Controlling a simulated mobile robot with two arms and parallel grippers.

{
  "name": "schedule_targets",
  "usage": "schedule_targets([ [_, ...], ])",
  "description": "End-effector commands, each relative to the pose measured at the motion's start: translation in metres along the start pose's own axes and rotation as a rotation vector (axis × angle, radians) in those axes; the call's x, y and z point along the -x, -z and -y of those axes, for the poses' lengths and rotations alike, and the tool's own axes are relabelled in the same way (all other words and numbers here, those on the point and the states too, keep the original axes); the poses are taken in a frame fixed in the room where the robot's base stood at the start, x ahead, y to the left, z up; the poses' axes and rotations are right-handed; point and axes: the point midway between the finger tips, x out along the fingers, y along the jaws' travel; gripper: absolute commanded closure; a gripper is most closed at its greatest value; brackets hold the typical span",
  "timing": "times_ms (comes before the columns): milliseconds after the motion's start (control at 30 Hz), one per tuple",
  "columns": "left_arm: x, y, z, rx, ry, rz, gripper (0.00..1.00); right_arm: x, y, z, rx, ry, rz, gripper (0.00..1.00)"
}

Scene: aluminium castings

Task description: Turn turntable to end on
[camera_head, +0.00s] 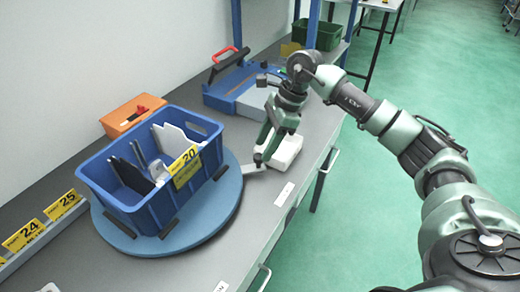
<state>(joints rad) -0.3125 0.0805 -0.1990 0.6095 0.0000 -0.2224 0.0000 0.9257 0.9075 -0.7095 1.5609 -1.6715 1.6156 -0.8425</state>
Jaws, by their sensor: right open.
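The turntable (213,217) is a round blue disc lying on the grey bench. A blue crate (148,214) stands on it, turned at an angle to the bench edge. The crate carries a yellow label marked 20 (186,167) and holds several white and grey flat parts. My right gripper (262,157) is open and points down just right of the turntable's rim. A small grey tab (252,169) lies at its fingertips; I cannot tell whether they touch it. My left gripper is out of view.
A white block (287,152) sits behind my right gripper. An orange box (131,114) and a blue case with a red handle (226,91) stand along the back. Yellow labels 24 and 25 (44,220) are at the left. Bare bench (240,240) lies at the front.

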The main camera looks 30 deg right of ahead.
Motion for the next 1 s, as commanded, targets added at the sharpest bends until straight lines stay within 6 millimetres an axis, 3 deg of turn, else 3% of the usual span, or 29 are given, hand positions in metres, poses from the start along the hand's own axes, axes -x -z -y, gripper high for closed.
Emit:
schedule_targets([
  [200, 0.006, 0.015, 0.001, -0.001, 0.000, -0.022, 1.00, -0.026, -0.001, 0.000, -0.001, -0.001, 0.003, 0.52],
  [367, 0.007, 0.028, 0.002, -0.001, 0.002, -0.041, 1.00, -0.032, -0.001, 0.000, -0.001, -0.001, 0.003, 0.52],
  [533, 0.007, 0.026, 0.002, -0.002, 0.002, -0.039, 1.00, -0.032, -0.001, 0.000, -0.001, 0.000, 0.003, 0.52],
  [567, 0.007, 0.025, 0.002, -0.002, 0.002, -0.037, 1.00, -0.032, -0.001, 0.000, -0.001, 0.000, 0.003, 0.55],
  [700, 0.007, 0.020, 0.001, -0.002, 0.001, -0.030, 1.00, -0.032, -0.001, 0.000, -0.001, 0.000, 0.003, 0.94],
  [733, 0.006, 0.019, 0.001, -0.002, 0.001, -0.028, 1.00, -0.032, -0.001, 0.000, -0.001, 0.000, 0.004, 1.00],
  [1000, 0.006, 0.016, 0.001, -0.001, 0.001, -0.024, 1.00, -0.032, -0.001, 0.000, -0.001, 0.000, 0.004, 1.00],
])
